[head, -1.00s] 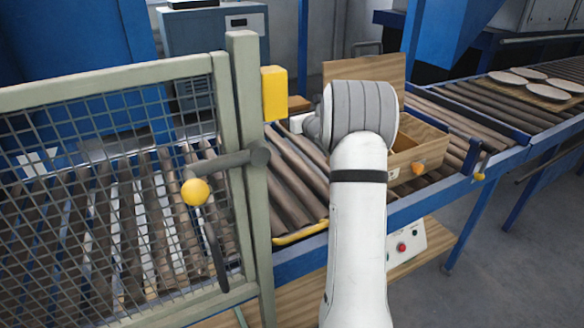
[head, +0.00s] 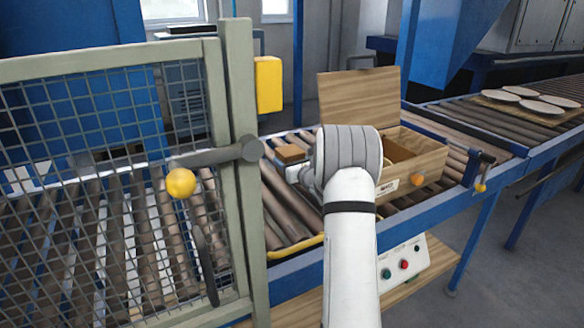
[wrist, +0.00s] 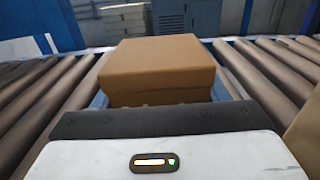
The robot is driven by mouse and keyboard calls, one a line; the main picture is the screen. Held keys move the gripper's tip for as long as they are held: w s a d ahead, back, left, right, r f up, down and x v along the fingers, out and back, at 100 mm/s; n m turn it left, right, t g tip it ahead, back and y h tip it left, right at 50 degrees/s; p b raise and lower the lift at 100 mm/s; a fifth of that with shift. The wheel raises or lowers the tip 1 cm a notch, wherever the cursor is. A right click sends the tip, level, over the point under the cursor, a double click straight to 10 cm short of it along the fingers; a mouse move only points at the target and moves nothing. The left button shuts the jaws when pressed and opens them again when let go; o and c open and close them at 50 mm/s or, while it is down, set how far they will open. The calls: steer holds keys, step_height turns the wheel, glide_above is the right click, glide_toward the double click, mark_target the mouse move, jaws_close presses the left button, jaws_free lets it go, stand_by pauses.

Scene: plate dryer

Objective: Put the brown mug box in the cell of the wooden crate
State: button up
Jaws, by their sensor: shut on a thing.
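The brown mug box (wrist: 160,65) sits at the front of my gripper (wrist: 155,105) in the wrist view, with rollers on both sides of it. In the head view a bit of the brown box (head: 290,153) shows just left of my wrist, above the rollers. My gripper is shut on it; the fingertips are mostly hidden behind the box. The wooden crate (head: 432,164) stands on the conveyor to the right of my wrist, its lid raised at the back. A divider shows inside it, and my arm hides its left part.
A mesh gate (head: 110,190) with a yellow-knobbed handle (head: 181,183) stands at the left. A yellow box (head: 268,84) is on its post. White plates (head: 520,92) lie on a board at the far right. A control box (head: 404,264) is below the conveyor.

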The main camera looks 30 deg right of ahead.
step_height(320, 180, down, 2)
steer(key=shift+f, duration=0.15)
steer(key=o, duration=0.8)
steer(key=shift+f, duration=0.1)
steer(key=shift+c, duration=0.2)
steer(key=o, duration=0.4)
steer(key=shift+o, duration=0.2)
steer(key=shift+s+r, duration=0.1)
steer(key=shift+r, duration=0.1)
